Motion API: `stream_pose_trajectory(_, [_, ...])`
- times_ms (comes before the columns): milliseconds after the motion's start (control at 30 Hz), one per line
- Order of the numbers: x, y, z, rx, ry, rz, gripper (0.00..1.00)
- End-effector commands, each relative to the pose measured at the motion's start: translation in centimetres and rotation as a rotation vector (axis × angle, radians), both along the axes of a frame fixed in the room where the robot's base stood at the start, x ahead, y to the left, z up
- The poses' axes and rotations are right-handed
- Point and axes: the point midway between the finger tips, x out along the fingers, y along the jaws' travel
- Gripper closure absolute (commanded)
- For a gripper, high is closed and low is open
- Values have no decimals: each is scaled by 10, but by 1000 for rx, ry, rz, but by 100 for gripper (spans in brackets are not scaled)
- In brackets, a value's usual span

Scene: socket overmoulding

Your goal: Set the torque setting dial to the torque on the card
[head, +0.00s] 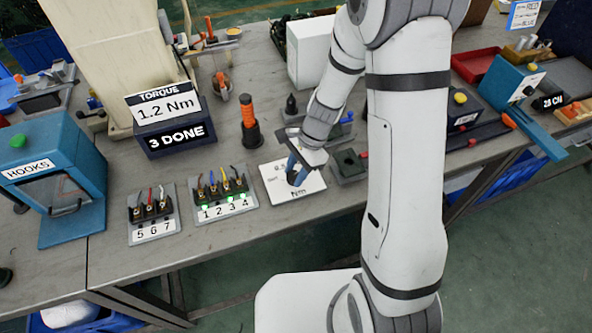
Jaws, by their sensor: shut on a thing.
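The torque card (168,106) stands at the left of the bench and reads "TORQUE 1.2 Nm". The torque setting plate (308,189) is a white panel marked "Nm", flat on the bench in the middle. My gripper (296,176) points down over this plate and is shut on the torque setting dial. The fingers and wrist cover most of the dial, so its pointer and most of the scale marks cannot be read.
A dark block reading "3 DONE" (177,138) is under the card. Terminal blocks numbered 1 to 4 (224,213) and 5 to 7 (153,234) sit left of the plate. An orange-handled tool (248,112) stands behind. A dark green fixture (349,168) is close on the right.

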Motion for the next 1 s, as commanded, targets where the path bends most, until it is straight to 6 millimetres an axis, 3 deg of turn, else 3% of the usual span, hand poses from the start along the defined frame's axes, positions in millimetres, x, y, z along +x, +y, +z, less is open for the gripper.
stream_pose_trajectory(533, [2,0,1,1,-5,-27,89])
stream_pose_trajectory(567, [2,0,1,0,-5,-27,64])
stream_pose_trajectory(600, [2,0,1,0,-5,-26,60])
stream_pose_trajectory(800, [1,0,1,0,-2,-25,44])
stream_pose_trajectory(1000, [0,0,0,1,-1,-23,44])
